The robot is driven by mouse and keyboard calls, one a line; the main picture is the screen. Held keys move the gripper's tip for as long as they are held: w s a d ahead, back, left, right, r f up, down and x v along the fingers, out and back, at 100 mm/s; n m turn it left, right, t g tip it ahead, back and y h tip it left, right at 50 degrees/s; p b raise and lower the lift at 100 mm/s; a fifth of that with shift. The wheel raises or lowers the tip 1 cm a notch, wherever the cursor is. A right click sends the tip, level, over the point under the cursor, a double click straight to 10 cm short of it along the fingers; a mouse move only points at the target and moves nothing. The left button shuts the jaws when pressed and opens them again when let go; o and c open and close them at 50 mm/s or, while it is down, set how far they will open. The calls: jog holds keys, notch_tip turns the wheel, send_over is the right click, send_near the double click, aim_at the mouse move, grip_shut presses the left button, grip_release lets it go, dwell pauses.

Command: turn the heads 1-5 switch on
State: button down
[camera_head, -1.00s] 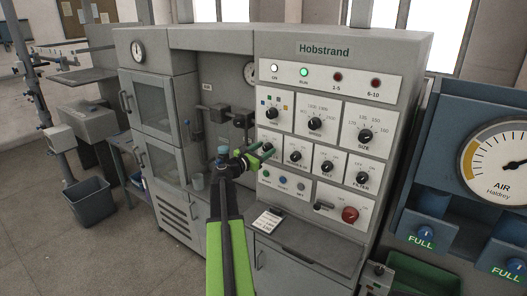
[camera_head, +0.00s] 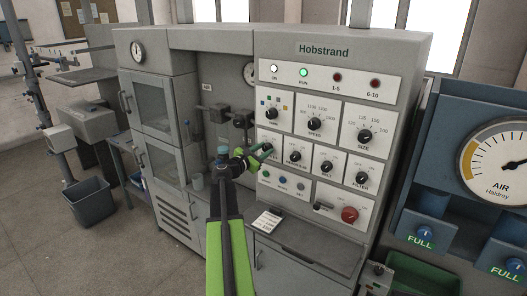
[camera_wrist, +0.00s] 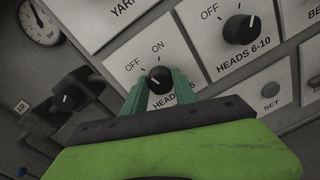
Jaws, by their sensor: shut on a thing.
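The heads 1-5 switch (camera_wrist: 159,79) is a round black knob on a white plate, with OFF at its upper left and ON above it in the wrist view. A small pale mark shows on the knob's left part; its exact setting is hard to read. My gripper (camera_wrist: 160,88) is shut on this knob, with a green finger on either side. In the head view my gripper (camera_head: 264,153) reaches the left of the lower knob row and partly hides the switch. The 1-5 lamp (camera_head: 337,77) looks dark red and unlit.
The heads 6-10 knob (camera_wrist: 241,29) sits close to the right. A SET button (camera_wrist: 270,90) is at the lower right. On the Hobstrand panel, the RUN lamp (camera_head: 304,72) glows green and the 6-10 lamp (camera_head: 375,83) is dark. A black block with a knob (camera_wrist: 68,98) is at the left.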

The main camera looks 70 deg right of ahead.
jog(key=m, duration=0.4)
jog(key=shift+d+r, duration=0.1)
jog(key=shift+r, duration=0.05)
jog(key=shift+m+p, duration=0.3)
jog(key=shift+m, duration=2.3)
jog(key=c, duration=1)
grip_release()
